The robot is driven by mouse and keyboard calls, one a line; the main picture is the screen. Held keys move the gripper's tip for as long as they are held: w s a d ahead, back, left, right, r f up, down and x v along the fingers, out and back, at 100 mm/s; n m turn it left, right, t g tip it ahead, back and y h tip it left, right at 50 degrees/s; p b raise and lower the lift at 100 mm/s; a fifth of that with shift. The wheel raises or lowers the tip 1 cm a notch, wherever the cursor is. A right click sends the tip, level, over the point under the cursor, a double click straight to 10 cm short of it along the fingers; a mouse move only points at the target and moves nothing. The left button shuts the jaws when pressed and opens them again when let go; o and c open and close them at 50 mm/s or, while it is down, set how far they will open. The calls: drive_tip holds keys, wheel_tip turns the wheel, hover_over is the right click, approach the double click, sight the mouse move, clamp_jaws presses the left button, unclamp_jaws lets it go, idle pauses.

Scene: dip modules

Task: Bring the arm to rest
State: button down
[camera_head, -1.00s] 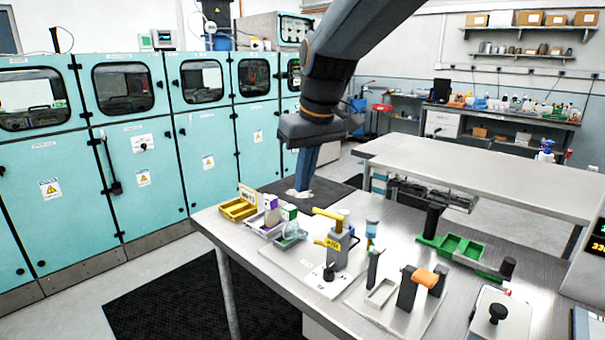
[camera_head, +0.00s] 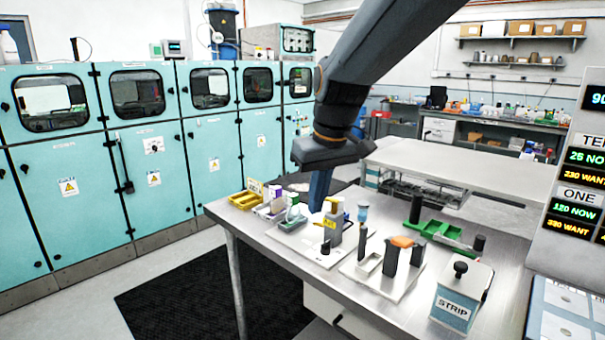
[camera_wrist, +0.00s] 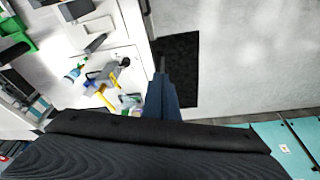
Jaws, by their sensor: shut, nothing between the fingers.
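My arm (camera_head: 385,60) comes down from the top of the head view and ends in a dark wrist. My gripper (camera_head: 317,207) points down from it as narrow blue fingers, shut and empty. In the picture it overlaps the back edge of the steel bench, behind the small yellow and grey fixture (camera_head: 333,225). In the wrist view, the gripper (camera_wrist: 162,75) shows as dark blue fingers pointing away from the camera, with nothing between them. They appear beside the bench edge, over the dark floor mat. I cannot tell their exact height.
The steel bench (camera_head: 285,268) carries a yellow tray (camera_head: 243,200), a green tray (camera_head: 433,229), an orange-topped stand (camera_head: 401,242) and a STRIP box (camera_head: 459,293). A lit display panel (camera_head: 580,185) stands at right. Teal cabinets (camera_head: 160,178) line the left. The floor mat (camera_head: 215,300) is clear.

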drive_tip(key=s+d+f+m+g+h, duration=0.1)
drive_tip(key=s+d+f+m, duration=0.4)
drive_tip(key=s+d+f, duration=1.1)
wheel_tip(320, 180, down, 2)
drive_tip(key=shift+s+d+f+m+h+b, duration=0.2)
drive_tip(key=shift+s+f+m+h+b, duration=0.1)
drive_tip(key=shift+s, duration=0.15)
